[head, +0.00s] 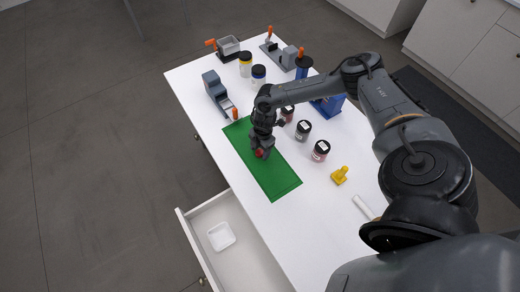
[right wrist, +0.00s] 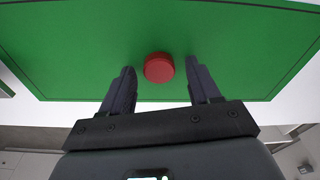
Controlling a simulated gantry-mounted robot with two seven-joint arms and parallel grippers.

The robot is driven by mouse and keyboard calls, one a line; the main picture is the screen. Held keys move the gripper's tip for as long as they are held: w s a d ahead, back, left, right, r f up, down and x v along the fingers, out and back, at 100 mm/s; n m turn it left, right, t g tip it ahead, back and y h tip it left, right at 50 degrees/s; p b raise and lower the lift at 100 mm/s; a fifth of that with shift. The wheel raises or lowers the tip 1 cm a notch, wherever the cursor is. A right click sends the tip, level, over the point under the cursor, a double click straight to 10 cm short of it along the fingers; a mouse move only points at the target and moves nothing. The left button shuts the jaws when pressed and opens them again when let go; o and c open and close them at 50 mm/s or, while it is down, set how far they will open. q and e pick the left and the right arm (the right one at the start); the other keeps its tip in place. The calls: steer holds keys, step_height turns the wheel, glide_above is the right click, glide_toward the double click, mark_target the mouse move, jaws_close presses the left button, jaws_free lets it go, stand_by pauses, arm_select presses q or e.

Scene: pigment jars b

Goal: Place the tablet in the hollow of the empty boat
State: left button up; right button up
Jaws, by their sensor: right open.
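A red round tablet (head: 259,153) lies on the green mat (head: 280,180). It also shows in the right wrist view as a flat red disc (right wrist: 159,67). My right gripper (head: 261,149) is over the mat at the tablet. Its two fingers are open, one on each side of the tablet, with green showing between them and it. In the head view the gripper partly hides the tablet. A white square boat (head: 221,236) with a shallow hollow sits in the open drawer and looks empty. My left gripper is not in view.
The drawer (head: 190,232) sticks out from the table's (head: 320,215) near left side. Dark-lidded jars (head: 320,150) and a yellow knobbed piece (head: 339,175) stand right of the mat. A grey-blue device (head: 215,92) and more jars stand beyond it. A white cylinder (head: 364,207) lies nearer.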

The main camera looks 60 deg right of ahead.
step_height(320, 180, up, 11)
steer(key=d+p, duration=0.1)
steer(key=p, duration=0.1)
steer(key=w+a+f+n+t+y, duration=0.1)
steer(key=w+a+t, duration=0.1)
steer(key=a, duration=1.1)
steer(key=w+a+f+n+t+y, duration=0.1)
steer(key=a+f+n+t, duration=0.1)
steer(key=a, duration=1.1)
steer(key=a+r+m+t+y, duration=0.15)
steer(key=a+r, duration=0.25)
steer(key=a, duration=0.6)
steer(key=s+d+r+m+h, duration=0.3)
steer(key=s+m, duration=0.3)
steer(key=m, duration=0.3)
steer(key=shift+d+r+m+t, duration=0.35)
steer(key=shift+d+r, duration=0.2)
steer(key=shift+d, duration=0.1)
steer(key=shift+o, duration=0.6)
steer(key=s+d+f+m+g+h, duration=0.1)
steer(key=s+d+m+g, duration=0.1)
steer(key=s+d+m, duration=0.2)
steer(key=s+d, duration=0.2)
steer(key=s, duration=0.2)
steer(key=shift+g+h, duration=0.35)
steer(key=shift+g, duration=0.05)
steer(key=shift+s+d, duration=0.2)
steer(key=shift+s, duration=0.05)
